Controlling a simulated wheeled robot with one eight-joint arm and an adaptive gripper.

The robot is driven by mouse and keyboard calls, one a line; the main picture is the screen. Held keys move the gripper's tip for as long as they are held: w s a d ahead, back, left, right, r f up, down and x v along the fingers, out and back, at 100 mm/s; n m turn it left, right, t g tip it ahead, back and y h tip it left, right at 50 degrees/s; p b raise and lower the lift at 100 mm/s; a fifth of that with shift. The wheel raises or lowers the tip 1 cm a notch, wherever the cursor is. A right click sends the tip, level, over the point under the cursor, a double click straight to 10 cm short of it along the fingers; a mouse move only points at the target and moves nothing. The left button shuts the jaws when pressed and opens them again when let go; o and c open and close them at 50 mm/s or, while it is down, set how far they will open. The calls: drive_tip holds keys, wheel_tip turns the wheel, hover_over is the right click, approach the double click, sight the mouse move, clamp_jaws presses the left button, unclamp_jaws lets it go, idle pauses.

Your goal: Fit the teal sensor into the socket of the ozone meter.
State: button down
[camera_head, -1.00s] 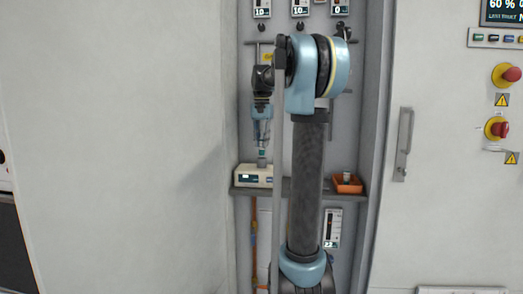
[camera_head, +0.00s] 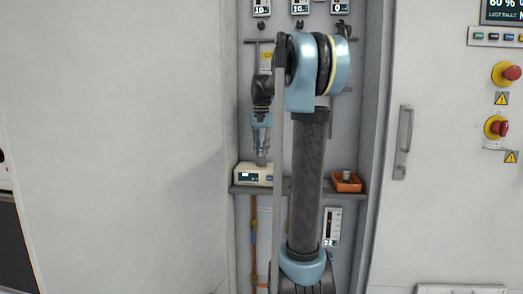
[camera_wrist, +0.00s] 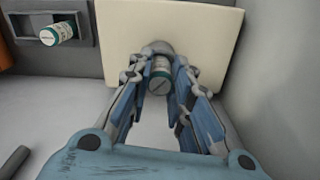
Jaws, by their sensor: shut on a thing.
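The ozone meter (camera_head: 252,174) is a cream box with a dark display, on the shelf in the head view. It also shows in the wrist view as a cream surface (camera_wrist: 120,42) behind the sensor. A grey round part (camera_wrist: 157,47) shows at the sensor's far end. I cannot tell whether the sensor is in the socket. In the head view my gripper (camera_head: 262,150) points down just above the meter.
A second labelled cylinder (camera_wrist: 57,33) lies in a grey-framed recess at the upper left of the wrist view. An orange tray (camera_head: 346,186) with a small grey object stands on the shelf's right. The narrow bay's side walls are close. A T-shaped handle (camera_head: 259,42) is above.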

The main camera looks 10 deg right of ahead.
sight(261, 148)
drive_tip(key=c, duration=1.5)
unclamp_jaws()
drive_tip(key=shift+o, duration=0.2)
wheel_tip(261, 148, up, 13)
drive_tip(key=s+f+n+t, duration=0.1)
drive_tip(key=s+f+n, duration=0.1)
drive_tip(key=s+f, duration=1.5)
drive_tip(key=s+f+n+t, duration=0.1)
drive_tip(key=s+f+n, duration=0.2)
drive_tip(key=s+f, duration=1.4)
wheel_tip(261, 148, down, 8)
drive_tip(key=shift+s+d+r+n, duration=0.15)
drive_tip(key=shift+s+r+n, duration=0.15)
drive_tip(key=shift+s, duration=0.1)
